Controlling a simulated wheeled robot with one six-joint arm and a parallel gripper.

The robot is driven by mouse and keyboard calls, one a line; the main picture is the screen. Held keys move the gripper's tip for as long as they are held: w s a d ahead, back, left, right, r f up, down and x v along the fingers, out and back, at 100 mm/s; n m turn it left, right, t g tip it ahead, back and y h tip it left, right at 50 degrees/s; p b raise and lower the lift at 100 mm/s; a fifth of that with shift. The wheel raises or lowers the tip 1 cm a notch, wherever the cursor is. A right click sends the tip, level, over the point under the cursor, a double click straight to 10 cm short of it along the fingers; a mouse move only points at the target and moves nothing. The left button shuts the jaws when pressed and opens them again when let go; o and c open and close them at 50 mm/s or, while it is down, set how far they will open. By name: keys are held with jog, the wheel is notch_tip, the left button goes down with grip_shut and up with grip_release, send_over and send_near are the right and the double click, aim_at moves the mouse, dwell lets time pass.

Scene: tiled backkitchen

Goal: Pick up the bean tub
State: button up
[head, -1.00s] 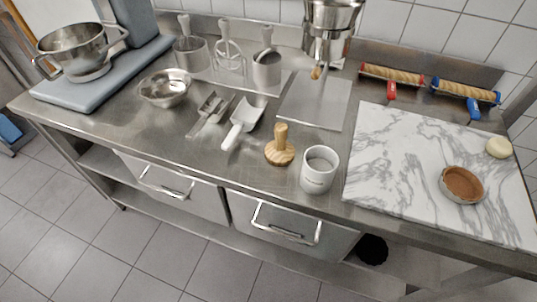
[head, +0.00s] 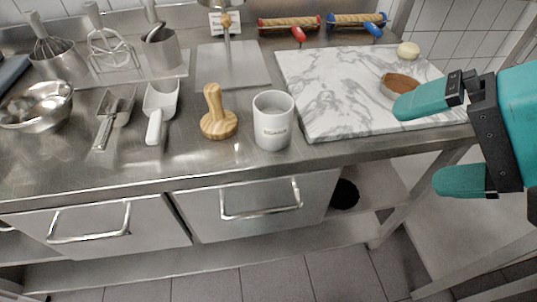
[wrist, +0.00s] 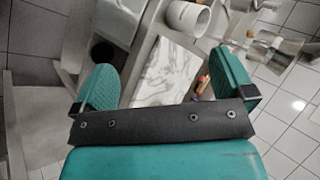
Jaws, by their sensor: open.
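In the wrist view my gripper's fingers (wrist: 162,68) are also apart and empty.
A wooden tamper (head: 219,122) stands close to the tub's left. A marble board (head: 330,100) lies to the right, bearing a brown-filled dish (head: 398,82) and a pale round item (head: 408,50). A white-handled scoop (head: 158,110) lies farther left. Drawer handles (head: 262,213) project below the counter.

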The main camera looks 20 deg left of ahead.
jog(key=w+a+f+m+t+y+b, duration=0.2)
jog(key=a+f+m+y+b, duration=0.2)
jog(key=f+m+b, duration=0.6)
jog(key=m+t+y+b, duration=0.2)
jog(key=m+t+y, duration=0.2)
jog(key=m, duration=0.7)
send_near(288, 125)
jog(key=p+x, duration=0.3)
jog(key=x, duration=0.5)
jog(key=p+x, duration=0.2)
jog(key=x, duration=0.2)
jog(key=shift+w+a, duration=0.15)
jog(key=shift+a, duration=0.2)
jog(key=shift+w+a+f, duration=0.15)
jog(key=shift+a, duration=0.1)
jog(key=shift+c, duration=0.5)
